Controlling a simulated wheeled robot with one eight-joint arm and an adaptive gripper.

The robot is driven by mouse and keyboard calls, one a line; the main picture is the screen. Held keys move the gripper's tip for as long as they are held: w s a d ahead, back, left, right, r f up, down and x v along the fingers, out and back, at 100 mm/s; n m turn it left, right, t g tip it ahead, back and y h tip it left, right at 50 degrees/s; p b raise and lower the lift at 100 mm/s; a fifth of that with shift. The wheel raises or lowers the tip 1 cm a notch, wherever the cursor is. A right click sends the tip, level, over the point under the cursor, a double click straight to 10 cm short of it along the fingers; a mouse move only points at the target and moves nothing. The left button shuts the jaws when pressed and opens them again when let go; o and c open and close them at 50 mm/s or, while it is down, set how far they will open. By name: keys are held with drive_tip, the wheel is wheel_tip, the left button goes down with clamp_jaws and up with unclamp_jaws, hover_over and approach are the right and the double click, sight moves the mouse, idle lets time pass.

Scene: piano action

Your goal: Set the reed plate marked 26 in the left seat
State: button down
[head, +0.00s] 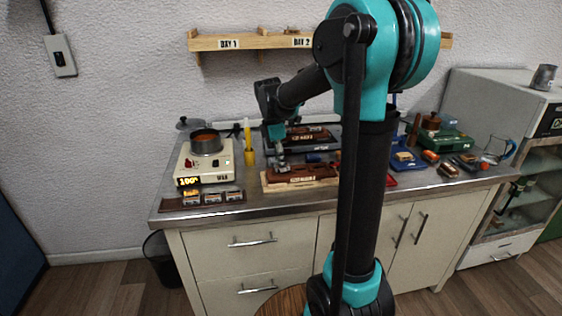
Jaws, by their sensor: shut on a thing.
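My gripper (282,165) points down over the left part of a brown wooden block (303,175) on a pale wooden board (270,187) near the front of the counter. It is shut on a small greyish piece, which looks like a reed plate. The piece is tiny here and its number cannot be read. I cannot tell whether it touches the block. The seats in the block are too small to make out. A dark tray (327,147) with brown pieces lies behind the block, partly covered by my arm.
A scale (189,168) with a pot (206,141) stands at left, with several small boxes (212,198) in front. A yellow tool (247,136) stands close to my gripper. At right are a blue tray (404,161), a green case (449,139) and a glass jug (497,150).

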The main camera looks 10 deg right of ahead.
drive_tip(key=shift+f, duration=0.3)
drive_tip(key=c, duration=1.1)
unclamp_jaws()
drive_tip(key=shift+r, duration=0.1)
